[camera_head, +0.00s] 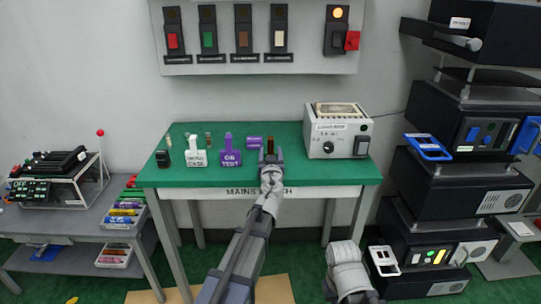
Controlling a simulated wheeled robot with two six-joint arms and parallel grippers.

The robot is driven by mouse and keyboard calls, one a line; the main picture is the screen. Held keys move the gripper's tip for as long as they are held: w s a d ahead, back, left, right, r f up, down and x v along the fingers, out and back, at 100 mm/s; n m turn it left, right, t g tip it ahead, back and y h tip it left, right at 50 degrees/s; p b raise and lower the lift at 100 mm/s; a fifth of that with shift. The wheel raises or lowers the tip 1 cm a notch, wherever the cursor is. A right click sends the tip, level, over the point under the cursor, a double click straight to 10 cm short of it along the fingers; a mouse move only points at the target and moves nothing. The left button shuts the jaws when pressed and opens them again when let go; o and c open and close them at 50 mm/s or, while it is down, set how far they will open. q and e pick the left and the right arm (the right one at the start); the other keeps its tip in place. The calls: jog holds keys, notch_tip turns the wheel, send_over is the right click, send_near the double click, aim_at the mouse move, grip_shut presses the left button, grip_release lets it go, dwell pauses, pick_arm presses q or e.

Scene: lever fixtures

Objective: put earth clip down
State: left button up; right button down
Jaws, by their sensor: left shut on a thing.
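My left gripper (271,156) reaches over the front edge of the green-topped bench (310,172). It is shut on a small dark thing (270,146), which I take to be the earth clip. The fingers hide most of it, and I cannot tell whether it touches the bench top.
A purple TEST tag (230,156), a purple roll (254,142) and a white tag (195,157) are left of the gripper. A boxed instrument (337,137) stands right. Switches (242,38) hang on the wall panel above. Bench top between gripper and instrument is clear.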

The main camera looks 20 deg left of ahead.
pick_arm(q)
jog(key=shift+f, duration=0.15)
jog(key=o, duration=1.4)
jog(key=shift+c, duration=0.2)
jog(key=shift+s+r, duration=0.15)
jog(key=shift+r, duration=0.05)
jog(key=v, duration=1.1)
jog(key=shift+s, duration=0.35)
jog(key=shift+d, duration=0.15)
